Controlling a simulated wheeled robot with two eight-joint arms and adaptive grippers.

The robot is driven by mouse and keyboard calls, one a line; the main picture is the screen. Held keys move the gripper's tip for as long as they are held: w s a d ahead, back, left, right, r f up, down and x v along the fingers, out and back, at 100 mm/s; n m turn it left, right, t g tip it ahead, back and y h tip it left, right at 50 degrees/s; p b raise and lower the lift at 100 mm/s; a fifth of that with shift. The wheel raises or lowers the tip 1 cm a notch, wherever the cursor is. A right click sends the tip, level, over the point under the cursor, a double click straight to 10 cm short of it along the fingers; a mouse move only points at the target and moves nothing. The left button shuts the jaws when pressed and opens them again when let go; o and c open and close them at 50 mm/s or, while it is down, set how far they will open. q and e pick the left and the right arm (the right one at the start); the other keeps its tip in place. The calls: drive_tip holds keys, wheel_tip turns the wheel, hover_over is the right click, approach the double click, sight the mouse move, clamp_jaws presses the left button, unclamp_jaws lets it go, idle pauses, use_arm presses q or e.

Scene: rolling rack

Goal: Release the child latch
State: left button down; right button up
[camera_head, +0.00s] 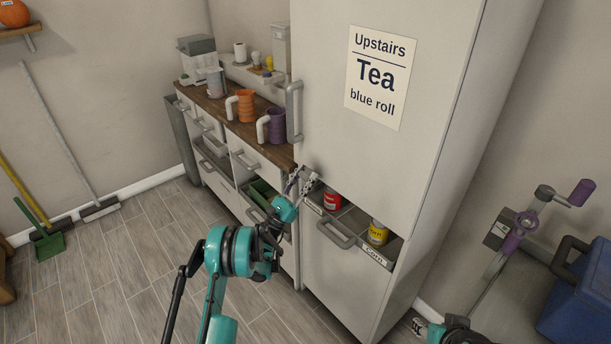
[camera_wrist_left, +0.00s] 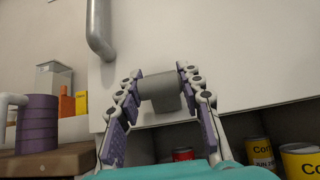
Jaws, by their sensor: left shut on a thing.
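The child latch (camera_wrist_left: 160,94) is a grey block at the lower edge of a tall white cabinet door (camera_head: 370,165). In the left wrist view it sits between the fingers of my left gripper (camera_wrist_left: 162,100), which is shut on it. In the head view my left gripper (camera_head: 303,182) is at the door's lower left corner and mostly covers the latch. The door looks closed, with a grey vertical handle (camera_head: 294,112) on its left edge. What seems to be my right gripper (camera_head: 418,326) shows only partly at the bottom edge; its jaws are unclear.
Below the door is a partly open drawer (camera_head: 345,268) with a red can (camera_head: 332,200) and a yellow can (camera_head: 378,233). A wooden counter (camera_head: 226,118) to the left holds an orange mug (camera_head: 246,106) and a purple mug (camera_head: 277,126). A blue cooler (camera_head: 580,300) stands at right.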

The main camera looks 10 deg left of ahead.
use_arm(q)
drive_tip(key=c, duration=1)
unclamp_jaws()
drive_tip(key=shift+o, duration=0.2)
drive_tip(key=v, duration=1.2)
drive_tip(key=shift+f, duration=0.1)
